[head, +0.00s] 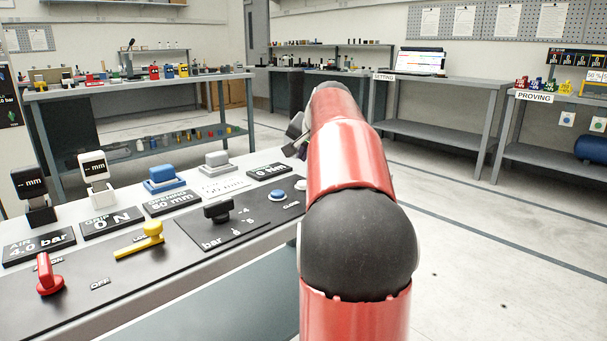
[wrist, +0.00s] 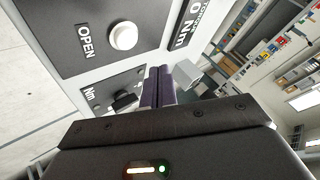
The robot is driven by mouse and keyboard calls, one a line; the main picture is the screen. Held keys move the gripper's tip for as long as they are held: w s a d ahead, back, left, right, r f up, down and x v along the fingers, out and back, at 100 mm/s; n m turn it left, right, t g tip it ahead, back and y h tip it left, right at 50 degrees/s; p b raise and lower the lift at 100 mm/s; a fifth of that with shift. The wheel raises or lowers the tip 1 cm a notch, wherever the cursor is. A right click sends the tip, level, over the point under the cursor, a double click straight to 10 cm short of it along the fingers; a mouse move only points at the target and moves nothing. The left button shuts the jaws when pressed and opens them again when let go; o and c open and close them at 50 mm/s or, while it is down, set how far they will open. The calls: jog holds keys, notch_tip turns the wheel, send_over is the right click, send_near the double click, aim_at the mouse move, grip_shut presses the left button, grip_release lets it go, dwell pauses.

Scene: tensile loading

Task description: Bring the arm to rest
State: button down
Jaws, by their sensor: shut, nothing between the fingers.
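My gripper (wrist: 159,72) shows in the wrist view with its two purple fingers pressed together and nothing between them. The fingers point toward a control panel (wrist: 75,30) with a white round button (wrist: 123,36) marked OPEN and a black knob (wrist: 124,101) beside an Nm label. I cannot tell whether the fingertips touch the panel. In the head view my red arm reaches forward along the right end of the console, and only a small dark part of the gripper (head: 297,128) shows beside the arm; its fingertips are mostly hidden there.
The console (head: 100,313) at left carries a red handle (head: 49,275), a yellow lever (head: 149,239), a black knob (head: 218,210) and a blue button (head: 277,194). Benches marked SETTING (head: 455,84) and PROVING (head: 560,103) stand at the back right. The floor (head: 490,260) at right is clear.

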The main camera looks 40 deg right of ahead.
jog(key=shift+r, duration=0.55)
